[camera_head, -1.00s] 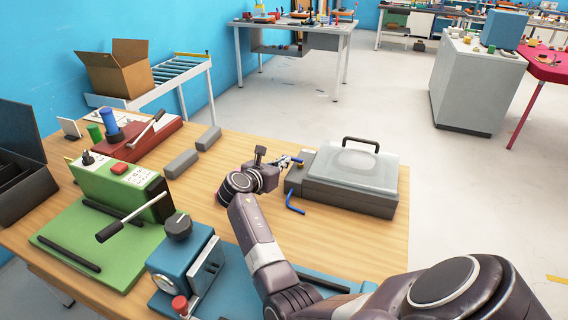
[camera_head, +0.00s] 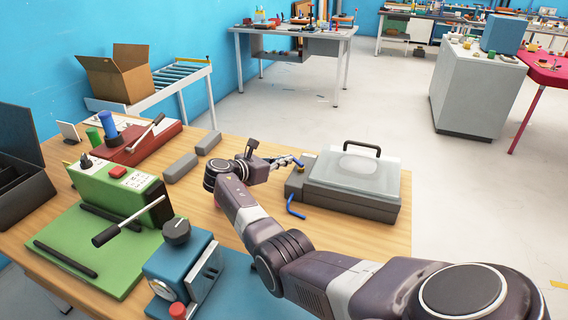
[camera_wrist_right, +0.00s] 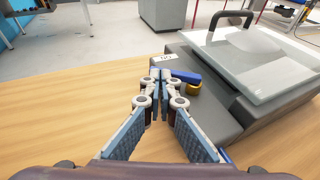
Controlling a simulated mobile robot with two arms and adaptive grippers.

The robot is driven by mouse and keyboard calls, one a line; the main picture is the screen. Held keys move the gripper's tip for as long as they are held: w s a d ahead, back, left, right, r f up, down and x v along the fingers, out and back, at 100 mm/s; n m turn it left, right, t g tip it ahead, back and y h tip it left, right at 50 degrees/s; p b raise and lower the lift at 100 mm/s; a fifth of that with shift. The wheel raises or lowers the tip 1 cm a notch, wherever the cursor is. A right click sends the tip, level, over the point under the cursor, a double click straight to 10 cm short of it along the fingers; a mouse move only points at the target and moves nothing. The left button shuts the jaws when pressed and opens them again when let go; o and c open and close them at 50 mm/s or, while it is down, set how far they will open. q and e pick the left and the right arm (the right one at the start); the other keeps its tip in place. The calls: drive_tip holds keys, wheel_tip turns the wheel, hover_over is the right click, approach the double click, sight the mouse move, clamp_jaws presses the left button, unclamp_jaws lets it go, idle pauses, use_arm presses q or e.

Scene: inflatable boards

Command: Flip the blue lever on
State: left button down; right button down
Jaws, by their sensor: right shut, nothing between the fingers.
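The blue lever (camera_head: 299,163) is on the left end of a grey machine with a clear lid (camera_head: 352,167). In the right wrist view the blue lever (camera_wrist_right: 186,76) lies above a brass fitting (camera_wrist_right: 192,89) on the machine's grey side block. My right gripper (camera_head: 288,162) is shut and empty, just left of the lever in the head view. In the wrist view its fingertips (camera_wrist_right: 160,76) are together beside the lever's left end; I cannot tell whether they touch it. My left gripper is not in view.
A bent blue rod (camera_head: 295,208) sticks out at the machine's front left. Two grey blocks (camera_head: 180,167) lie on the wooden table (camera_head: 355,232). Green (camera_head: 100,250), red (camera_head: 140,145) and blue (camera_head: 178,262) devices stand at left.

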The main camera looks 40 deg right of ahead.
drive_tip(key=shift+w+d+p, duration=0.2)
drive_tip(key=shift+d, duration=0.35)
drive_tip(key=shift+w+d+p, duration=0.15)
drive_tip(key=shift+w+d, duration=0.05)
drive_tip(key=shift+d, duration=0.35)
drive_tip(key=shift+d+p, duration=0.35)
drive_tip(key=shift+d, duration=0.6)
drive_tip(key=shift+s+a+p, duration=0.15)
drive_tip(key=shift+s+p, duration=0.35)
drive_tip(key=shift+p, duration=0.65)
drive_tip(key=shift+s+a+p, duration=0.15)
drive_tip(key=shift+s+p, duration=0.1)
drive_tip(key=shift+p, duration=0.3)
